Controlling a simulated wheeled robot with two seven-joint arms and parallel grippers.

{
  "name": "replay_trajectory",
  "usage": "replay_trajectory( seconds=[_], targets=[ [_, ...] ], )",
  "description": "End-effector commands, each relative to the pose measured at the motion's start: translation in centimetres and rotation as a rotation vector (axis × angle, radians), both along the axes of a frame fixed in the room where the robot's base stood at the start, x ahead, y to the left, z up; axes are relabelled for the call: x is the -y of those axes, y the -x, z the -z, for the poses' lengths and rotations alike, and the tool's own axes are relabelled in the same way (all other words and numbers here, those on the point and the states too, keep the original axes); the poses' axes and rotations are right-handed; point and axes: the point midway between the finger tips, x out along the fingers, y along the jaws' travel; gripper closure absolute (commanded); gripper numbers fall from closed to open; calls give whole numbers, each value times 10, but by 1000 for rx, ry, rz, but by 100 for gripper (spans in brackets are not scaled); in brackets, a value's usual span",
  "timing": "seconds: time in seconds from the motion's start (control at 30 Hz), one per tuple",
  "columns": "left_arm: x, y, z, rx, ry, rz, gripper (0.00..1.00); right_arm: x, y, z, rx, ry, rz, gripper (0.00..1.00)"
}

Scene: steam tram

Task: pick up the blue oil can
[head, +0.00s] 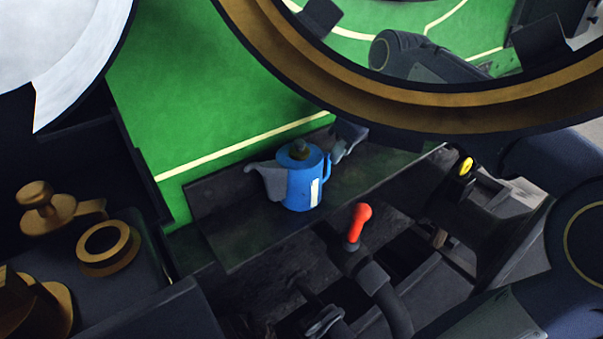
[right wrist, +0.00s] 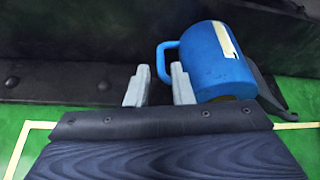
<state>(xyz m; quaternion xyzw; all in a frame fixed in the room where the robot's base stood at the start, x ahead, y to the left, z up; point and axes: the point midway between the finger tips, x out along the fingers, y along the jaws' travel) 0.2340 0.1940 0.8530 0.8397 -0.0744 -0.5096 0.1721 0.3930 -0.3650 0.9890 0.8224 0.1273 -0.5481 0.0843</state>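The blue oil can (head: 303,188) stands upright on a dark shelf (head: 235,225) against a green wall. It has a dark and brassy cap, a pale label, a grey spout to the left and a handle on the right. My right gripper (head: 341,154) is just behind and right of the handle. In the right wrist view the gripper (right wrist: 160,88) is open, with its two grey fingers apart. The can's handle (right wrist: 163,62) shows in the gap between the fingers, and the can body (right wrist: 215,60) is right of them. I cannot tell whether a finger touches it. My left gripper is out of view.
A red-knobbed lever (head: 357,226) rises in front of the shelf, right of the can. A yellow-topped fitting (head: 465,168) is further right. A large brown-rimmed ring (head: 330,88) hangs above. Brass fittings (head: 106,247) stand at left. The shelf left of the can looks clear.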

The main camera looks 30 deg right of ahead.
Motion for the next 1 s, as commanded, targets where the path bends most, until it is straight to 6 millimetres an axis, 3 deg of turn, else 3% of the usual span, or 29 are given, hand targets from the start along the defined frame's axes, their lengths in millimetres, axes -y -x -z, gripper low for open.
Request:
replay_trajectory(
  seconds=[0.4,0.7,0.87,1.0],
  targets=[
    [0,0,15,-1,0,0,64,-8,-25,50,-2,0,0,79],
    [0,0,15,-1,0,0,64,-8,-27,53,-1,-1,0,79],
    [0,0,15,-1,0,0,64,-8,-26,53,0,-1,0,100],
    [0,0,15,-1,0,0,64,-8,-26,53,0,0,0,100]
  ],
)
